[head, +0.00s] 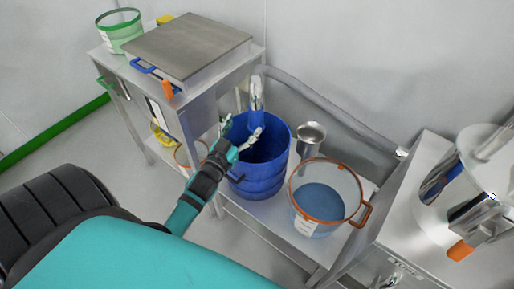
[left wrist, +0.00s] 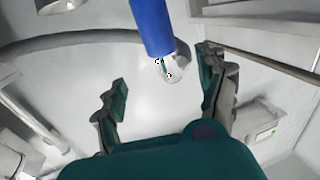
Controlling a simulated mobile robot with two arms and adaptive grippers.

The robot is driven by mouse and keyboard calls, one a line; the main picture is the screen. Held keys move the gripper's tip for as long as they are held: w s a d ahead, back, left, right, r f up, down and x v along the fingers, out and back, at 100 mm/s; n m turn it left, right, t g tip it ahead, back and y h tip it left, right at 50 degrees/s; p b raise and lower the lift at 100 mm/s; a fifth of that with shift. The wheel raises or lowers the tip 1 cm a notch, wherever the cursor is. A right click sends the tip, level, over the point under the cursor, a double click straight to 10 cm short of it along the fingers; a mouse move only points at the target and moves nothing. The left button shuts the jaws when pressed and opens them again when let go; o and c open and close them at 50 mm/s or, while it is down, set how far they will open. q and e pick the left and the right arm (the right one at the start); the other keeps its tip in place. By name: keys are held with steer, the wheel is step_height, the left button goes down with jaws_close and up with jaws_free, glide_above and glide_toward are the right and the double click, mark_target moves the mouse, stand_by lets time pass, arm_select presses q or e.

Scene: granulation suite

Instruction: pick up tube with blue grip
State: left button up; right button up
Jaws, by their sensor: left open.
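The tube with the blue grip (head: 256,90) stands upright at the back edge of the blue bucket (head: 262,186) in the head view. I cannot tell whether it is in the bucket or behind it. In the left wrist view the blue grip (left wrist: 152,25) comes in from the top, with a shiny, clear-looking end just ahead of the fingers. My left gripper (head: 241,131) is open and empty over the bucket's near left rim, its fingers spread toward the tube. In the left wrist view my left gripper (left wrist: 162,85) shows nothing between its fingertips. My right gripper is not in view.
An orange-rimmed container (head: 325,198) and a metal cup (head: 311,135) stand right of the bucket on a low metal shelf. A metal-topped cabinet (head: 185,45) with a green-rimmed container (head: 121,30) is at left. A steel vessel (head: 470,165) stands far right.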

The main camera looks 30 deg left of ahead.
mark_target(253, 112)
arm_select(q)
steer(key=w, duration=0.4)
steer(key=shift+w+a, duration=0.3)
steer(key=shift+a, duration=0.1)
steer(key=shift+w, duration=0.4)
steer(key=w, duration=0.3)
steer(key=w+a, duration=0.1)
steer(key=w, duration=0.1)
steer(key=shift+f, duration=0.25)
steer(key=shift+s, duration=0.1)
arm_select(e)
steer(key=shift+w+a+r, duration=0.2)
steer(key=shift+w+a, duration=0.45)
arm_select(q)
steer(key=shift+c, duration=0.3)
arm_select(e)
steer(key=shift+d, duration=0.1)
arm_select(q)
steer(key=shift+c, duration=1.2)
jaws_close()
steer(key=shift+r, duration=0.15)
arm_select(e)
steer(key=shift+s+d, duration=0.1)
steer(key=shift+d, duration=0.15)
